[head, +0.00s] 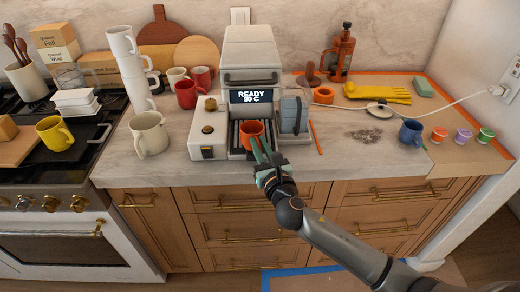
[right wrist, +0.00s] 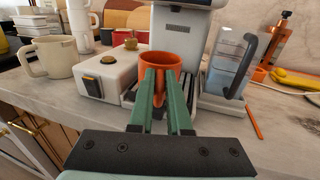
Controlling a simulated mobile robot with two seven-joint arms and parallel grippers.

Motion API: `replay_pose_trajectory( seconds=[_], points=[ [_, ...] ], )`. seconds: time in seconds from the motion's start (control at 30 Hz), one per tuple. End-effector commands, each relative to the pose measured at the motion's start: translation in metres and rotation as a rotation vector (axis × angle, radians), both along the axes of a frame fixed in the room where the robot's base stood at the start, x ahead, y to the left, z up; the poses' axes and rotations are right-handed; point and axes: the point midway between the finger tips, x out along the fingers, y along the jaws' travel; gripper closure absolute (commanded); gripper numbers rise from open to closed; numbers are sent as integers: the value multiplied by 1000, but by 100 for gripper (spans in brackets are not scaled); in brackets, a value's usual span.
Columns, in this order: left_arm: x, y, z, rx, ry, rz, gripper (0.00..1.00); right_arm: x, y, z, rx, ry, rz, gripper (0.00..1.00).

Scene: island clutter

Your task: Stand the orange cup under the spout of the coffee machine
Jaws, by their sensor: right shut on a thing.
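The coffee machine (head: 251,75) stands on the counter with a lit display reading "READY 90 C". The orange cup (head: 251,128) is upright at the machine's front, below the display, over the dark slatted drip tray (right wrist: 129,97). I cannot tell whether its base touches the tray. The spout is not clearly visible. My right gripper (head: 260,150) reaches in from the front and is shut on the near side of the orange cup. In the right wrist view, its green fingers (right wrist: 163,75) meet at the cup's (right wrist: 159,58) near wall. My left gripper is not in view.
A white box with a knob (head: 208,130) stands left of the tray, and a water tank (head: 293,113) right of it. A cream mug (head: 149,134), stacked white cups (head: 133,70) and red mugs (head: 187,94) stand left.

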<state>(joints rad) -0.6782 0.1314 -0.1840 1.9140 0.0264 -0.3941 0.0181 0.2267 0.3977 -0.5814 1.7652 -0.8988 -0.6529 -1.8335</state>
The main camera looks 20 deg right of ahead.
Motion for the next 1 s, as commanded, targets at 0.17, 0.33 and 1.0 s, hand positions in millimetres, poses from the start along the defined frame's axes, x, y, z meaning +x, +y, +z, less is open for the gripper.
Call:
replay_pose_trajectory(
  seconds=[0.17,0.33,1.0],
  points=[
    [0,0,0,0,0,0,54,11,-3,2,0,-4,-1,100],
    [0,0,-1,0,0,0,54,21,-6,2,1,-4,-1,100],
    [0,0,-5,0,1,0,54,59,-17,2,0,-4,-1,100]
  ],
)
